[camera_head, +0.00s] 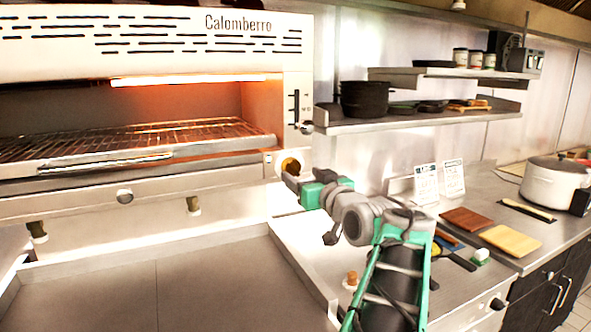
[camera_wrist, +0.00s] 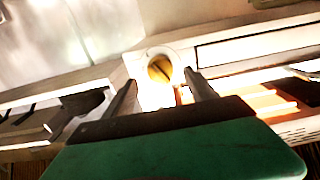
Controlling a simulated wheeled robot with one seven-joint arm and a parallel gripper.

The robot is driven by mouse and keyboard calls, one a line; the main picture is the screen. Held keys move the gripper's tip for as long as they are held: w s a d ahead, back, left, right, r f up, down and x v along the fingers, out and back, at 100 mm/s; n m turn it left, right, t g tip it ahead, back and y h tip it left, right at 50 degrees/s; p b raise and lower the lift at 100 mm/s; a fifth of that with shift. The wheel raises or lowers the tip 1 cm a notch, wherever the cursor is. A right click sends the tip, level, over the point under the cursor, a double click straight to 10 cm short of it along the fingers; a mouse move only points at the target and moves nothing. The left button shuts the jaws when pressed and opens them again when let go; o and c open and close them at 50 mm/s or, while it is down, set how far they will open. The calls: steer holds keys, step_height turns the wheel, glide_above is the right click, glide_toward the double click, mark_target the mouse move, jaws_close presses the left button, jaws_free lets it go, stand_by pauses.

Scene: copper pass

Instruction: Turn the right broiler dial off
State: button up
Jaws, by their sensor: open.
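The broiler (camera_head: 40,45) is a white unit marked "Calomberro", with an orange glowing bar inside. Its right dial (camera_head: 289,165) is a round knob with a brass-yellow face at the right end of the front. In the wrist view the dial (camera_wrist: 160,69) sits in a pale round collar, with a dark line across its face. My gripper (camera_head: 290,179) is at the dial, its fingers partly hidden in the head view. In the wrist view my gripper (camera_wrist: 159,77) is open, a fingertip on each side of the dial. I cannot tell whether they touch it.
A wire rack (camera_head: 130,140) projects from the broiler. A shelf with a black pot (camera_head: 364,99) and a counter with boards (camera_head: 511,242) lie right.

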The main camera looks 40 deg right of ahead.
mark_target(295, 171)
steer(key=p+x, duration=0.1)
steer(key=x, duration=0.4)
steer(key=shift+s, duration=0.1)
steer(key=shift+c, duration=0.5)
steer(key=c, duration=1.3)
